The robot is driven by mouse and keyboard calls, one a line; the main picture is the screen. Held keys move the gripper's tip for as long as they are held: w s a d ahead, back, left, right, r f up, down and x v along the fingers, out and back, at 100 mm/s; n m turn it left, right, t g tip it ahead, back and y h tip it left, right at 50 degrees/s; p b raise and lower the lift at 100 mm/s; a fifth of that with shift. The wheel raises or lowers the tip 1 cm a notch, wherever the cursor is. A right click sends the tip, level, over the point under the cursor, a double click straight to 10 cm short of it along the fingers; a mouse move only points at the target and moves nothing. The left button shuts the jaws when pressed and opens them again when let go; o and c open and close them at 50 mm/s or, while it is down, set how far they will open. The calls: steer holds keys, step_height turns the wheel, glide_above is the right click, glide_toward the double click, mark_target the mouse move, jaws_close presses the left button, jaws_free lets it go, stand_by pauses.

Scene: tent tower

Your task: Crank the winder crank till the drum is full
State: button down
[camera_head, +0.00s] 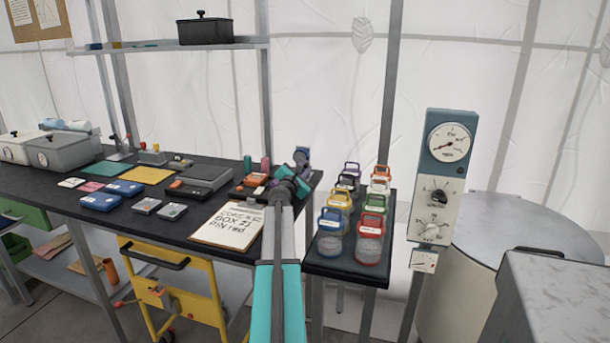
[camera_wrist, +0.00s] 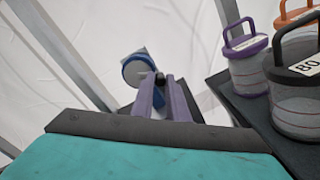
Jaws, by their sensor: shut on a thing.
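The winder (camera_wrist: 138,68) shows in the wrist view as a blue body with a round pale face, just beyond my fingertips. In the head view a blue part of it (camera_head: 303,151) shows at the right end of the black bench, mostly behind my arm. My gripper (camera_wrist: 160,84) has its two purple-grey fingers around the small dark knob of the winder crank (camera_wrist: 160,77). In the head view my gripper (camera_head: 301,161) is at the bench's right end. The crank arm and the drum's filling are hidden or too small to tell.
Several lidded jars with coloured handles (camera_head: 370,224) stand on a small dark table (camera_head: 345,268) close to the right of my arm. A clipboard (camera_head: 229,225) lies left of my arm on the bench (camera_head: 160,227). A gauge post (camera_head: 437,180) stands farther right.

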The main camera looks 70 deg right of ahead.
steer(key=shift+f+m+b, duration=0.25)
steer(key=shift+m+b, duration=0.2)
steer(key=shift+m, duration=0.15)
steer(key=c, duration=1.7)
jaws_free()
steer(key=shift+s+a+r, duration=0.1)
steer(key=shift+s+a, duration=0.05)
steer(key=shift+a, duration=3.3)
steer(key=shift+s+a, duration=0.15)
steer(key=shift+a, duration=3.3)
steer(key=shift+c, duration=0.2)
